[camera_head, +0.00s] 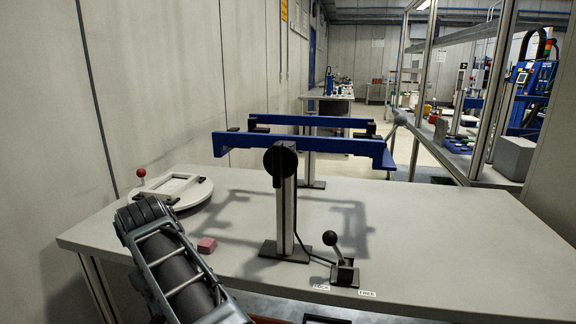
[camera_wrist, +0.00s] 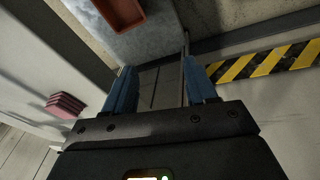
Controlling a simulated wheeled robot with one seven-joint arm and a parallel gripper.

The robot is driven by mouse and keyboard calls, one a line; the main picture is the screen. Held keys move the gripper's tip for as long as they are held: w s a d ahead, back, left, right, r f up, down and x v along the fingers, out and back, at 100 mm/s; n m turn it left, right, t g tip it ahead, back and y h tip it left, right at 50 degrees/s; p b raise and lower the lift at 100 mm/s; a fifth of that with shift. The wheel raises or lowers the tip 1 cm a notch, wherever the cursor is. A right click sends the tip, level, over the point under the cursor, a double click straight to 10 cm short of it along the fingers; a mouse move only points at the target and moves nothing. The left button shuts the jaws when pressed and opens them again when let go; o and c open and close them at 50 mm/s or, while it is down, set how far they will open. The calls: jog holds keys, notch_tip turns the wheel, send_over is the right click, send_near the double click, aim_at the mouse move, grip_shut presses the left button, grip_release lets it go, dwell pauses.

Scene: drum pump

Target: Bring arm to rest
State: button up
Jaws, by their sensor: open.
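My arm (camera_head: 172,262) reaches in from the bottom left of the head view, over the table's left front part. The gripper's jaws cannot be made out there. In the wrist view my gripper (camera_wrist: 160,78) shows its two blue fingers apart. Nothing is held between them. Beyond the fingers lie a grey surface and the floor. A small pink block (camera_head: 207,245) sits on the table just right of my arm. What looks like the same block shows at the left of the wrist view (camera_wrist: 66,105), clear of the fingers.
A blue frame (camera_head: 300,141) stands on a post mid-table. A black-knobbed lever (camera_head: 344,270) is near the front edge. A round white plate (camera_head: 168,187) with a red knob sits back left. A reddish tray (camera_wrist: 122,10) lies lower. The table's right side (camera_head: 470,250) is clear.

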jog(key=s+d+f+m+t+y, duration=0.1)
jog(key=s+d+f, duration=0.4)
jog(key=f, duration=0.4)
jog(key=s+d+f+m+t+y, duration=0.1)
jog(key=s+d+f+m, duration=0.1)
jog(key=d+f, duration=0.65)
jog(key=s+d+f+m+t+y, duration=0.1)
jog(key=s+d+f+m+t, duration=0.35)
jog(key=s+d, duration=0.85)
jog(key=s+d+r+m+t+h+p, duration=0.1)
jog(key=s+d+r, duration=0.2)
jog(key=s+d, duration=0.4)
jog(key=s+d+r+m+t, duration=0.1)
jog(key=s+d+r, duration=0.35)
jog(key=s, duration=0.45)
jog(key=s+d+r+m+t+h, duration=0.1)
jog(key=s+d+r, duration=0.1)
jog(key=s+r, duration=0.2)
jog(key=s+d+r+m+t+h, duration=0.1)
jog(key=s+d+r, duration=0.2)
jog(key=r, duration=0.6)
jog(key=s+d+r+m+t+h, duration=0.1)
jog(key=s+d+r, duration=0.1)
jog(key=s+r, duration=0.3)
jog(key=shift+d+r+t+p, duration=0.3)
jog(key=shift+r+t, duration=0.05)
jog(key=shift+r, duration=0.55)
